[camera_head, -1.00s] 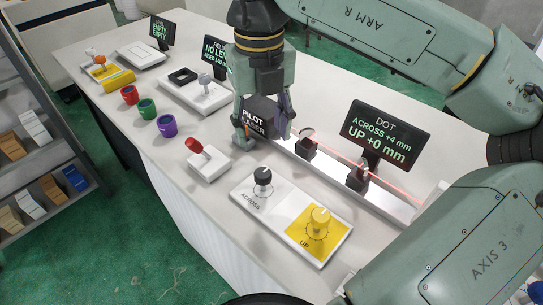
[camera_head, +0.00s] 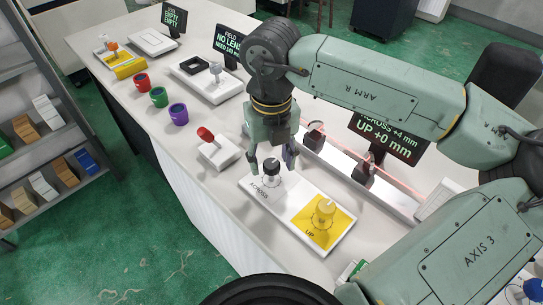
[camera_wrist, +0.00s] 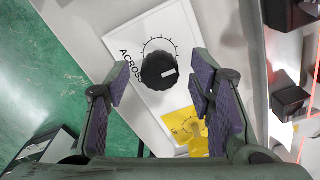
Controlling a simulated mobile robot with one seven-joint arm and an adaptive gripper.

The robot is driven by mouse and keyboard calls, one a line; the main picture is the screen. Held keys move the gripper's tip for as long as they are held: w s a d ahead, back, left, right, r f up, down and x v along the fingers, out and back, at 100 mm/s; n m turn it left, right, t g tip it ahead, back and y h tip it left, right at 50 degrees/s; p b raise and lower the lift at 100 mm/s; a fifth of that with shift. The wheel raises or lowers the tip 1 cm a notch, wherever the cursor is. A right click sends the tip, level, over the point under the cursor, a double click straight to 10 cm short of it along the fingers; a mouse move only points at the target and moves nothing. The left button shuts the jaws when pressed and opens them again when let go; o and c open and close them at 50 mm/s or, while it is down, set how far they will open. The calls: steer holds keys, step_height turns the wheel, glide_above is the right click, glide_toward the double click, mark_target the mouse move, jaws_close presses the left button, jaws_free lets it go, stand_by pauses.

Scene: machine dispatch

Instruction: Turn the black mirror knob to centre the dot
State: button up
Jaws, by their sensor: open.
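The black knob (camera_head: 271,168) stands on the white ACROSS half of a panel (camera_head: 257,187). In the wrist view the black knob (camera_wrist: 159,71) has a white pointer mark and a ring of scale ticks around it. My gripper (camera_head: 271,161) is open above the black knob. In the wrist view its two padded fingers (camera_wrist: 163,88) stand either side of the knob, with gaps visible. The yellow UP knob (camera_head: 324,208) is on the other half of the panel. The display (camera_head: 386,138), partly hidden by my arm, reads ACROSS +4 mm and UP +0 mm.
A red-handled switch (camera_head: 207,135) stands left of the panel. Red, green and purple cups (camera_head: 178,114) are farther left. Black mirror mounts (camera_head: 363,173) stand on a rail behind the panel, with a red beam. The table's front edge is close to the panel.

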steer(key=shift+c, duration=0.3)
steer(key=c, duration=1.1)
steer(key=shift+f+n+b, duration=0.15)
steer(key=shift+n+b, duration=0.15)
steer(key=shift+b, duration=0.25)
steer(key=shift+b, duration=0.4)
steer(key=n+b, duration=0.2)
steer(key=b, duration=0.1)
steer(key=shift+f+n, duration=0.1)
steer(key=shift+n, duration=0.2)
steer(key=shift+r+n+b, duration=0.15)
steer(key=shift+n+b, duration=0.8)
steer(key=shift+n, duration=0.25)
steer(key=shift+r+n+b, duration=0.1)
steer(key=shift+n+b, duration=0.8)
steer(key=shift+n, duration=0.3)
